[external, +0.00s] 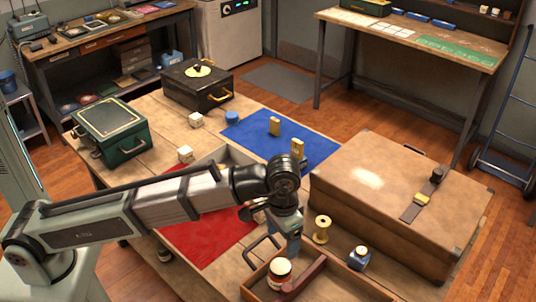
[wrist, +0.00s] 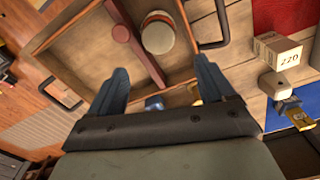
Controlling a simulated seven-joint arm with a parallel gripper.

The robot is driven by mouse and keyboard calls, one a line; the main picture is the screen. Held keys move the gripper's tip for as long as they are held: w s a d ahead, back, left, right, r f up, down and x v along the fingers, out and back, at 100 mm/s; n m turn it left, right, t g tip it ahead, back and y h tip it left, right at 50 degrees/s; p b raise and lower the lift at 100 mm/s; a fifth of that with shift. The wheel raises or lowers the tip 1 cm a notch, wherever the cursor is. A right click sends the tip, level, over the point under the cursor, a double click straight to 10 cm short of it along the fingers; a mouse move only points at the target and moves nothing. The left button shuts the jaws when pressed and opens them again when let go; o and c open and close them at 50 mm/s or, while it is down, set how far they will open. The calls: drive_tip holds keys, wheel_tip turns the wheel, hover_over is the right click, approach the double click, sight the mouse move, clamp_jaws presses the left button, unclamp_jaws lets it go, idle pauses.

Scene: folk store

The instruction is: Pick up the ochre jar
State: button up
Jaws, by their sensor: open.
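The ochre jar (external: 279,271), a squat round jar with a pale lid and a brownish band, stands in a wooden tray (external: 330,283) at the table's front edge. In the wrist view the jar (wrist: 157,37) is in the tray compartment beside a red divider bar. My gripper (external: 293,252) points down near the tray's back edge, just behind and right of the jar in the external view. In the wrist view its two blue-grey fingers (wrist: 160,75) are spread and empty, with the jar appearing beyond the tips, apart from them.
The red divider (external: 304,275) lies close to the jar's right. A yellow spool (external: 322,229) and a small blue bottle (external: 359,258) stand to the right, before a large tan suitcase (external: 395,195). A dark tray handle (external: 262,250) rises behind the jar. A white block (wrist: 277,50) shows in the wrist view.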

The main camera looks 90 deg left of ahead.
sight(280, 265)
wheel_tip(280, 265, down, 8)
drive_tip(key=m, duration=2.2)
drive_tip(key=shift+f+m, duration=0.25)
drive_tip(key=shift+m, duration=0.15)
drive_tip(key=shift+s+d+f, duration=0.1)
drive_tip(key=shift+f, duration=1.25)
drive_tip(key=shift+s+d+f, duration=0.1)
drive_tip(key=shift+f, duration=1.2)
drive_tip(key=shift+c, duration=0.3)
drive_tip(key=c, duration=1)
drive_tip(key=shift+o, duration=0.2)
drive_tip(key=shift+r, duration=0.2)
